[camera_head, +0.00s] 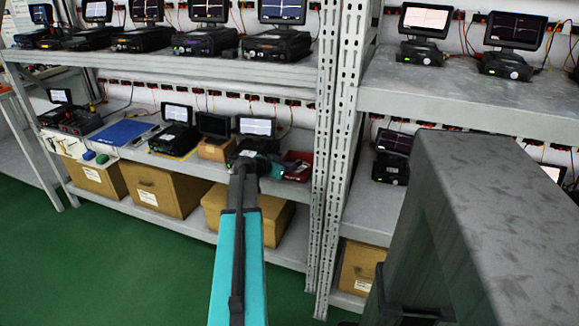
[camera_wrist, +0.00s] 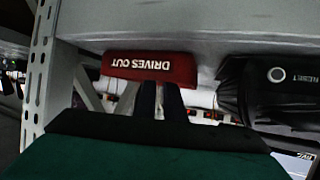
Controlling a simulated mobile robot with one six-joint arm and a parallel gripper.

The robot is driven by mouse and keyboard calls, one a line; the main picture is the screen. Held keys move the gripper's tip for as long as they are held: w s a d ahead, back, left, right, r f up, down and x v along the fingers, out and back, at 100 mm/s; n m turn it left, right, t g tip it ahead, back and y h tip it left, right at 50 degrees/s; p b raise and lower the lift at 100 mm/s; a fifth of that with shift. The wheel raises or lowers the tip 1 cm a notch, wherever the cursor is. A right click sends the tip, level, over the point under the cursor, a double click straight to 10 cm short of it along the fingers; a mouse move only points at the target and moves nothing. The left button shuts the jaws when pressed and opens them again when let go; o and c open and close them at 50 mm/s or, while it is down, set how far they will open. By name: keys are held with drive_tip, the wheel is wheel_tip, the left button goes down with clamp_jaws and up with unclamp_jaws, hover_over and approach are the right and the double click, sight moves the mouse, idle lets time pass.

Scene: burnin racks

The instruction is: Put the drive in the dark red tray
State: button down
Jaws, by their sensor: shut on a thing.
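The dark red tray (camera_head: 298,165) stands on the middle shelf, close to the rack's upright post. In the wrist view the red tray (camera_wrist: 150,68) shows its front with the words "DRIVES OUT", upside down. My gripper (camera_head: 272,167) is at the tray's left side in the head view. In the wrist view its two dark fingers (camera_wrist: 161,98) are close together and overlap the tray's edge in the picture. They are shut on the drive, which is mostly hidden between them. I cannot tell whether the drive touches the tray.
A black device with a screen (camera_head: 256,127) stands behind my gripper; a black unit (camera_wrist: 285,85) is beside the tray in the wrist view. The perforated post (camera_head: 328,150) is just right of the tray. A blue mat (camera_head: 122,132) lies further left. Cardboard boxes (camera_head: 160,192) sit below.

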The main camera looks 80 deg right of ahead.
drive_tip(key=shift+f, duration=0.2)
drive_tip(key=c, duration=1.8)
unclamp_jaws()
drive_tip(key=shift+r, duration=0.1)
drive_tip(key=shift+c, duration=0.2)
drive_tip(key=shift+r, duration=0.1)
drive_tip(key=v, duration=1.2)
drive_tip(key=shift+a, duration=0.1)
